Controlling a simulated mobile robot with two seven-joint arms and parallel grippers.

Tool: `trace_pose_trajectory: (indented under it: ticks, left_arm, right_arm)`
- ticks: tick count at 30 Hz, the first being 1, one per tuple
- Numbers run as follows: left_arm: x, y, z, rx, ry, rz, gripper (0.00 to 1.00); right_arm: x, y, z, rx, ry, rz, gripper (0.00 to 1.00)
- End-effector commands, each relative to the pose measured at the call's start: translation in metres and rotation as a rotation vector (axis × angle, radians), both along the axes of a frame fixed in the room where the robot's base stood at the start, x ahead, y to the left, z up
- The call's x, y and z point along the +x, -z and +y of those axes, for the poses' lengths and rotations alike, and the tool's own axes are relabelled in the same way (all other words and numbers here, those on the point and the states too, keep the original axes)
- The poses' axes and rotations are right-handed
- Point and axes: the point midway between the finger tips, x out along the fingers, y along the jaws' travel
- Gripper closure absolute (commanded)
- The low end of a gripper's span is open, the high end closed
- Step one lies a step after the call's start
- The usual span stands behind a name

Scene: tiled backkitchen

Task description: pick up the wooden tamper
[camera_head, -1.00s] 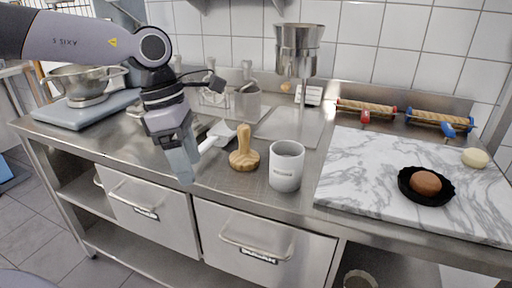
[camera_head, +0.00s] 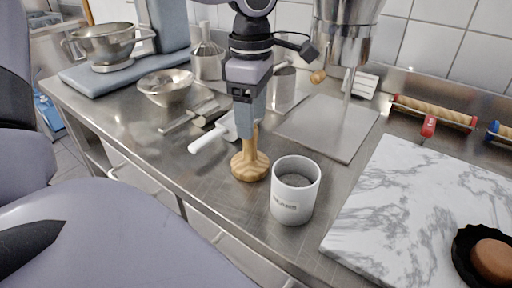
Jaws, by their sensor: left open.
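The wooden tamper (camera_head: 250,164) stands upright on its round base on the steel counter, left of a white mug. My left gripper (camera_head: 248,130) points straight down over the tamper, with its fingers at the upper part of the handle. The fingers hide the handle's top. The jaws are open, and I cannot tell whether a finger touches the wood. My right gripper is not in view.
The white mug (camera_head: 295,190) stands close to the tamper's right. A white-handled scoop (camera_head: 213,138) lies just left of it. A metal bowl (camera_head: 166,87) is further back left. A marble board (camera_head: 400,215) fills the right side.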

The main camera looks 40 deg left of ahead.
Motion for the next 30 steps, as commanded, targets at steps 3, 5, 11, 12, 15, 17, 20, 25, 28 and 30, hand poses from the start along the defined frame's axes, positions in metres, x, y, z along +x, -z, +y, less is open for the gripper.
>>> trace_pose_trajectory:
  ticks: [3, 5, 11, 12, 15, 17, 20, 25, 28, 30]
  left_arm:
    - [0.000, 0.014, 0.002, -0.001, 0.000, 0.004, 0.36]
    - [-0.001, 0.023, 0.004, 0.000, -0.001, 0.005, 0.36]
    - [0.000, 0.051, 0.006, -0.001, 0.000, 0.003, 0.36]
    - [0.000, 0.054, 0.006, -0.001, 0.000, 0.003, 0.36]
    - [0.000, 0.057, 0.006, -0.002, 0.000, 0.000, 0.36]
    - [0.000, 0.057, 0.006, -0.002, -0.001, -0.001, 0.36]
    - [0.000, 0.056, 0.006, -0.002, -0.001, -0.001, 0.36]
    - [0.000, 0.056, 0.006, -0.002, -0.001, -0.001, 0.88]
    - [0.000, 0.056, 0.006, -0.002, -0.001, -0.001, 1.00]
    - [0.000, 0.056, 0.006, -0.002, -0.001, -0.001, 1.00]
  right_arm:
    - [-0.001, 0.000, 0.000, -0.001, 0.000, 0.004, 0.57]
    - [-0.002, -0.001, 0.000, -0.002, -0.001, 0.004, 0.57]
    - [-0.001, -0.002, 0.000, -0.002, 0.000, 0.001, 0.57]
    - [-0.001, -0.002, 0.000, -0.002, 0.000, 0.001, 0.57]
    - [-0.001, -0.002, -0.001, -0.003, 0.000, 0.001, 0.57]
    - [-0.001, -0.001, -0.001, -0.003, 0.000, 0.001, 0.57]
    - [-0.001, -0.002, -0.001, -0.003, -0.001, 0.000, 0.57]
    - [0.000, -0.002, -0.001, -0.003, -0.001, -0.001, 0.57]
    - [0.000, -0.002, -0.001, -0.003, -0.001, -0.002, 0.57]
    - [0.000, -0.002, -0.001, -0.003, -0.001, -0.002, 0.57]
